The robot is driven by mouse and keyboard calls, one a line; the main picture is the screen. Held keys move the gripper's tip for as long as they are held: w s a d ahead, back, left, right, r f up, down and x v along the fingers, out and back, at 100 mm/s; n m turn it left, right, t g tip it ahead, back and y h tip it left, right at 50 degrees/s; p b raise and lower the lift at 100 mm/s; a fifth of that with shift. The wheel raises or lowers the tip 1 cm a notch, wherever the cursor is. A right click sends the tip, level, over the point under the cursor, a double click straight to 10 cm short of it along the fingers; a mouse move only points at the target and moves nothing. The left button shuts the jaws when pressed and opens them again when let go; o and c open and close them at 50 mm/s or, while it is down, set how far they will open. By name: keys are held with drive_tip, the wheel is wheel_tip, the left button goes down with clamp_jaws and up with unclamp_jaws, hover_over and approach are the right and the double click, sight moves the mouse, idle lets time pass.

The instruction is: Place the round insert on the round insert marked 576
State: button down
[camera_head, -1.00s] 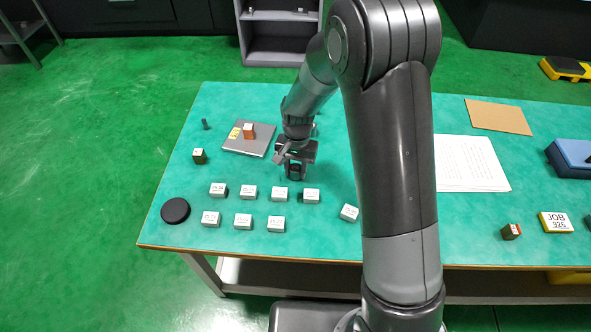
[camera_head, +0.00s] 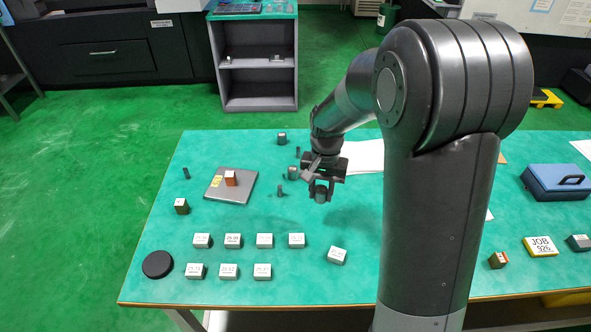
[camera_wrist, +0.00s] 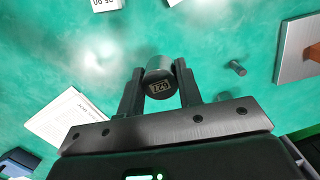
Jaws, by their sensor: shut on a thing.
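My gripper (camera_head: 321,188) is shut on a grey round insert (camera_wrist: 158,82), held by its sides between the two fingers. In the wrist view a dark face with a framed mark faces the camera; I cannot read it surely. In the head view the held insert (camera_head: 320,196) hangs at the jaws, apparently above the table. Another grey cylinder (camera_head: 292,173) stands on the table left of my gripper. It may be a round insert, but no number is legible on it, so I cannot tell which piece is marked 576.
Thin dark pins (camera_head: 280,190) stand nearby; one shows in the wrist view (camera_wrist: 238,68). A grey plate (camera_head: 215,194) bears a reddish block (camera_head: 231,178). Several white labelled blocks (camera_head: 232,240) and a black disc (camera_head: 157,264) lie toward the front. Paper (camera_head: 366,155) lies behind my arm.

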drive_tip(key=w+r+m+t, duration=0.1)
drive_tip(key=w+r+m, duration=0.1)
drive_tip(key=w+m, duration=1.2)
drive_tip(key=w+r+m+t, duration=0.15)
drive_tip(key=w+m, duration=0.55)
drive_tip(key=w, duration=1.2)
hover_over(281, 134)
drive_tip(key=shift+y, duration=0.4)
drive_tip(key=f, duration=0.6)
drive_tip(key=shift+s+d+f, duration=0.15)
drive_tip(key=shift+s+f, duration=0.05)
drive_tip(key=shift+f, duration=2)
drive_tip(key=shift+f, duration=0.1)
drive_tip(key=c, duration=1)
unclamp_jaws()
drive_tip(key=r, duration=0.4)
drive_tip(key=d+r, duration=0.1)
drive_tip(key=r, duration=0.3)
drive_tip(key=s+r, duration=0.1)
drive_tip(key=r, duration=0.3)
drive_tip(key=shift+d+r, duration=0.1)
drive_tip(key=shift+d, duration=0.05)
